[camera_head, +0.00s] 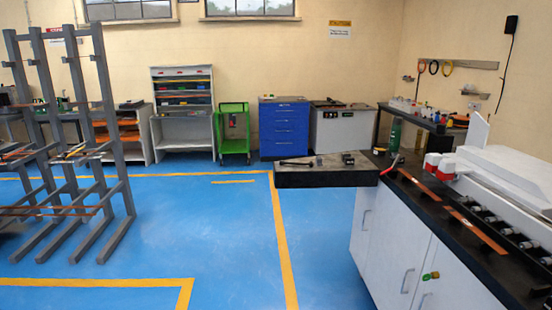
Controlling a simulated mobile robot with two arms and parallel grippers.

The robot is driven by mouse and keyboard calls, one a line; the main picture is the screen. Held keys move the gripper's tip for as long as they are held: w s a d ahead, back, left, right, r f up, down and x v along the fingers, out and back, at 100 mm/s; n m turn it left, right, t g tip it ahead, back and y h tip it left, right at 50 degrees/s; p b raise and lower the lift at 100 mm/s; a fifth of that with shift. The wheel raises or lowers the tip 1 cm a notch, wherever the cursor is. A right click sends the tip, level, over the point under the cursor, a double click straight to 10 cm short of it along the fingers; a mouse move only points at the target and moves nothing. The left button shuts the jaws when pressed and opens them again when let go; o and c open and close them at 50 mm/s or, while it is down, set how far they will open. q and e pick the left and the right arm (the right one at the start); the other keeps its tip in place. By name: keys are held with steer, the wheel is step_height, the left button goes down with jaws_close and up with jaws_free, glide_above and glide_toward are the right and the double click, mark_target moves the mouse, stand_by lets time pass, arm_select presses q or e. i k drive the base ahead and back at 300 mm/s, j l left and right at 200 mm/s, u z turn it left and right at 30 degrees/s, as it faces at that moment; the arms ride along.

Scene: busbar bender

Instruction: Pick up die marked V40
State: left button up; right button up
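No marking V40 can be read anywhere in the head view. Small dark blocks (348,159) lie on the dark side shelf (325,178) at the left end of the white machine; they are too small to tell whether one is a die. A dark tool (296,163) lies on the same shelf, left of the blocks. Neither of my grippers shows in this view.
The white machine (430,262) with copper strips (474,231) on its black top fills the right. A grey rack (108,130) with bars stands left. A blue drawer cabinet (284,128) and a green trolley (233,143) stand at the back. The blue floor between is clear.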

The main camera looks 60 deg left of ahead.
mark_target(346, 159)
steer(key=i+j+u, duration=0.1)
steer(key=i+u, duration=0.15)
steer(key=u, duration=0.15)
steer(key=i+u, duration=0.25)
steer(key=u, duration=0.15)
steer(key=i+u, duration=0.25)
steer(key=u, duration=0.15)
steer(key=i+l+u, duration=0.15)
steer(key=u, duration=0.25)
steer(key=i+l, duration=0.1)
steer(key=i+j+z, duration=0.15)
steer(key=i+j, duration=0.15)
steer(key=i, duration=0.3)
steer(key=i+j+z, duration=0.2)
steer(key=i+j, duration=0.15)
steer(key=i, duration=0.25)
steer(key=i+j+z, duration=0.15)
steer(key=i+j, duration=0.25)
steer(key=i, duration=0.15)
